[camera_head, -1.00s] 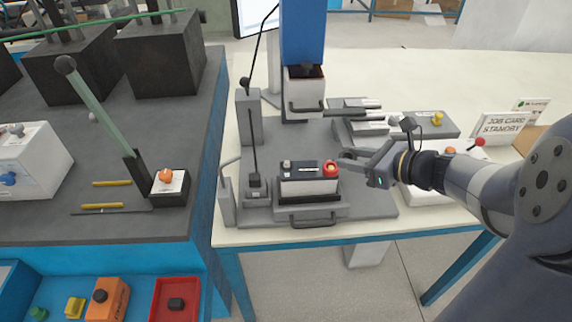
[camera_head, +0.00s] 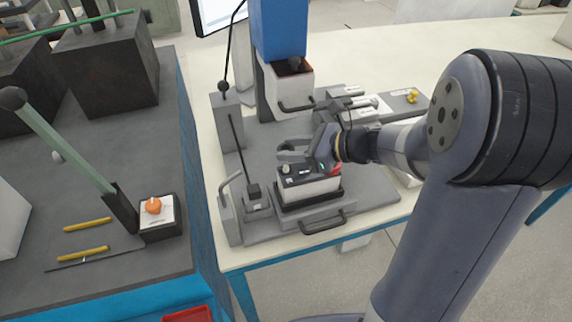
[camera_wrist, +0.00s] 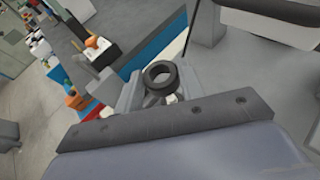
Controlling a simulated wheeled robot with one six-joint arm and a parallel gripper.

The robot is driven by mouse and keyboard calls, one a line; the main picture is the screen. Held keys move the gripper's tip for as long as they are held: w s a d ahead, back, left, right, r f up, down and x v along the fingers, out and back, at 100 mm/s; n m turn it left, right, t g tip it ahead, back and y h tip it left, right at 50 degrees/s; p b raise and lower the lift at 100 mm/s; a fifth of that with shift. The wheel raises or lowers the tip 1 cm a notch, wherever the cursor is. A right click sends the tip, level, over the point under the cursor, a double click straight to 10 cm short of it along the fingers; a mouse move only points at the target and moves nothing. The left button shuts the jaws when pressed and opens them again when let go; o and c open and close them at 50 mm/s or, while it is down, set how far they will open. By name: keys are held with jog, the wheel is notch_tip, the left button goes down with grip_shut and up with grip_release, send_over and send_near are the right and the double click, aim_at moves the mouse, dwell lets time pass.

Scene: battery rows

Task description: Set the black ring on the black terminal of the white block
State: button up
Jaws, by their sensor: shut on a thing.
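The white block (camera_head: 308,186) with a dark top stands in a grey holder on the table. My gripper (camera_head: 284,151) is above and behind the block's left end. In the wrist view, it is shut on the black ring (camera_wrist: 160,74), held between the fingertips with its hole visible. The ring appears apart from the terminal, but the exact gap is unclear.
A blue column with a white-and-dark head (camera_head: 290,85) stands just behind the block. Grey bars (camera_head: 350,103) lie behind right. The table's front edge is close.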

aim_at(292, 172)
jog(key=shift+f, duration=2.7)
jog(key=shift+f, duration=0.1)
jog(key=shift+f+b, duration=0.15)
jog(key=shift+b, duration=0.25)
jog(key=o, duration=0.9)
jog(key=shift+o, duration=0.2)
jog(key=shift+r+p, duration=0.3)
jog(key=shift+r, duration=0.1)
jog(key=v, duration=1.1)
jog(key=shift+s+d+r, duration=0.15)
jog(key=shift+s+d, duration=0.05)
jog(key=shift+d, duration=0.15)
